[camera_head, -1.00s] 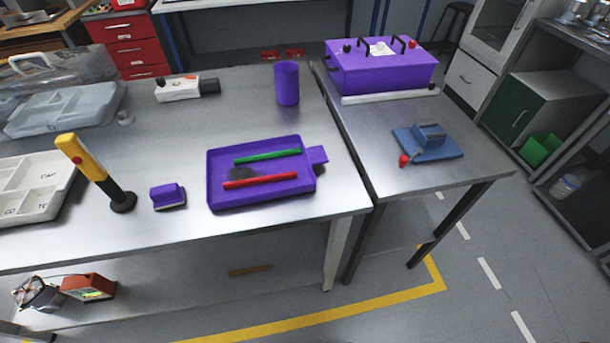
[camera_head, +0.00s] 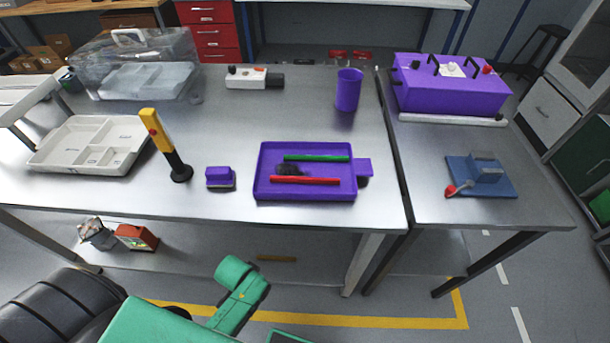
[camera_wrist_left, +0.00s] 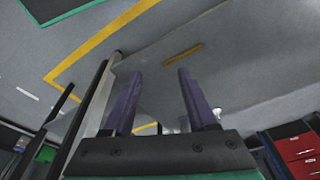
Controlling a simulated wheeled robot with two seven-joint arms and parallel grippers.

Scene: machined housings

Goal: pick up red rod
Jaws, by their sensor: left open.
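The red rod (camera_head: 305,180) lies across the front part of the purple tray (camera_head: 262,170) on the metal table, in the head view. A green rod (camera_head: 316,158) lies behind it in the same tray, with a dark patch between them at the left. My left gripper (camera_wrist_left: 156,90) shows in the left wrist view with its two purple fingers apart and nothing between them. The rods are not seen in that view. In the head view my green left arm is low in front of the table, and its fingers are out of sight. My right gripper is not in view.
Left of the tray are a purple block (camera_head: 220,177) and a yellow-black upright tool (camera_head: 165,145). A purple cup (camera_head: 348,90) stands behind it. A blue fixture (camera_head: 482,175) and purple box (camera_head: 450,85) are on the right table.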

